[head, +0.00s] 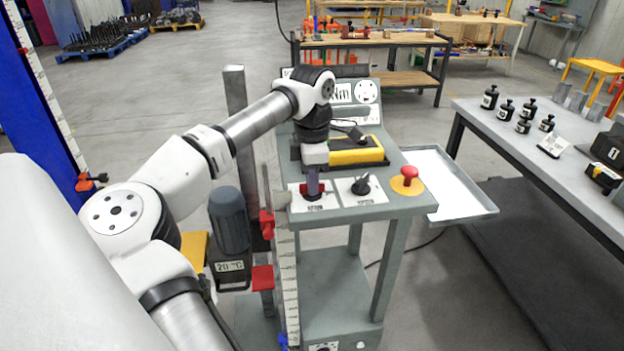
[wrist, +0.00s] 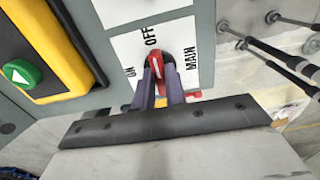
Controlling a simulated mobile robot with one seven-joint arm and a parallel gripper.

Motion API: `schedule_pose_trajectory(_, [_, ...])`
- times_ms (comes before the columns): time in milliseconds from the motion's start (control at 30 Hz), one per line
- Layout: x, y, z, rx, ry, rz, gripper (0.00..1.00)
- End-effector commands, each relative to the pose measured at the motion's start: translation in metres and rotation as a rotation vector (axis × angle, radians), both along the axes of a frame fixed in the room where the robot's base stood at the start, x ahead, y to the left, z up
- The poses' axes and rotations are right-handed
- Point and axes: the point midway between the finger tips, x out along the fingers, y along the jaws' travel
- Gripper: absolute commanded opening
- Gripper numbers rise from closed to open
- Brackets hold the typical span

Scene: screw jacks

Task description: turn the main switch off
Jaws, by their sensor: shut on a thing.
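The main switch has a red handle (wrist: 159,69) on a white plate (wrist: 120,45) lettered ON, OFF and MAIN in the wrist view. My gripper (wrist: 164,78) has its two purple fingers shut on the handle, one on each side. The handle's far end, with a white mark, points roughly toward the OFF lettering. The handle's lower part is partly hidden between the fingers. In the head view my gripper (head: 313,182) comes down from above onto the red switch (head: 304,189) at the left front of the grey console (head: 390,207).
Right of the switch are a black rotary knob (head: 361,185) and a red mushroom button (head: 409,173). A yellow and black box (head: 357,151) with a green button (wrist: 20,75) lies just behind. A grey tray (head: 452,190) and a bench (head: 545,170) stand to the right.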

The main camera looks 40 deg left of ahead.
Motion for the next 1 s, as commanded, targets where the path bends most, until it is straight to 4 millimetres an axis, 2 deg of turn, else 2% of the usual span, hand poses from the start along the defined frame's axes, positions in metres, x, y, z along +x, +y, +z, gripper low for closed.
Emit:
schedule_pose_trajectory(300, [0.001, 0.0, 0.001, 0.001, -0.005, -0.004, 0.0])
schedule_pose_trajectory(333, [0.001, 0.0, 0.001, 0.001, -0.005, -0.004, 0.15])
schedule_pose_trajectory(500, [0.001, 0.0, 0.001, 0.0, -0.003, -0.003, 0.35])
schedule_pose_trajectory(833, [0.0, 0.0, 0.004, 0.002, -0.001, -0.001, 0.35])
schedule_pose_trajectory(1000, [0.001, 0.0, 0.027, 0.004, -0.003, -0.002, 0.35])
